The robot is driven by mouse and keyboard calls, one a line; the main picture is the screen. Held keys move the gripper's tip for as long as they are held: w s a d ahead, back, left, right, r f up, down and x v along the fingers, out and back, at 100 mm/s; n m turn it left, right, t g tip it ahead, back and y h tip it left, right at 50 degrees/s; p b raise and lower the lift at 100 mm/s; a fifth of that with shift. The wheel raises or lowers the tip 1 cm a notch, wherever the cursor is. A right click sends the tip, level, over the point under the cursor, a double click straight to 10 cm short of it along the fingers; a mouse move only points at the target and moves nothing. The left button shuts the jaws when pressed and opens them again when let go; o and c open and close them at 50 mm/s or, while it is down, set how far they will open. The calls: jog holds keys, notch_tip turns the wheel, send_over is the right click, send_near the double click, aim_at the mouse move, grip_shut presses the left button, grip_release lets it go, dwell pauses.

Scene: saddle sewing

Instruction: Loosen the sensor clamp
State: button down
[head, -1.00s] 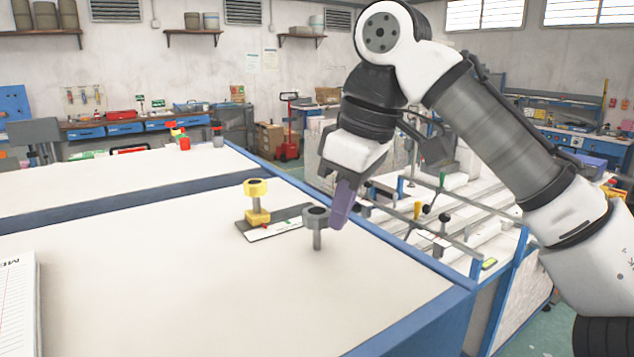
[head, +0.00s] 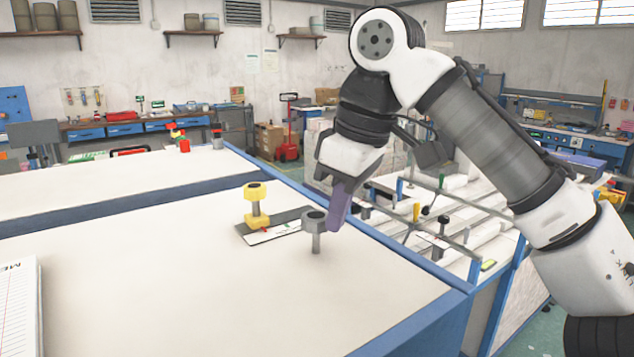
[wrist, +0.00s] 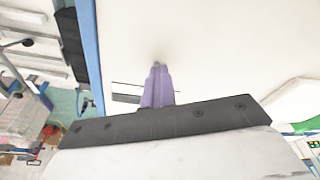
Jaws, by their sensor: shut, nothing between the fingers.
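A grey round knob on a thin post (head: 315,220) stands upright on the white bench top. Left of it, a yellow knob on a yellow base (head: 256,205) stands on a dark flat plate (head: 284,216) with a white label strip. I cannot tell from the pictures which of these is the sensor clamp. My gripper (head: 336,229) points down with its purple fingers shut and empty, close to the right side of the grey knob; whether they touch is unclear. In the wrist view the shut fingers (wrist: 157,70) hide part of the plate (wrist: 126,98).
A printed notepad (head: 18,310) lies at the left front.

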jog(key=shift+w+r+p, duration=0.1)
jog(key=shift+r+p, duration=0.05)
jog(key=shift+p, duration=0.35)
jog(key=shift+w+d, duration=0.15)
jog(key=shift+w, duration=0.25)
jog(key=shift+d, duration=0.1)
jog(key=shift+s+d, duration=0.1)
jog(key=shift+s, duration=0.05)
jog(key=shift+d, duration=0.1)
notch_tip(320, 180, up, 6)
jog(key=shift+f, duration=0.1)
dwell(0.4)
jog(key=shift+d+f, duration=0.1)
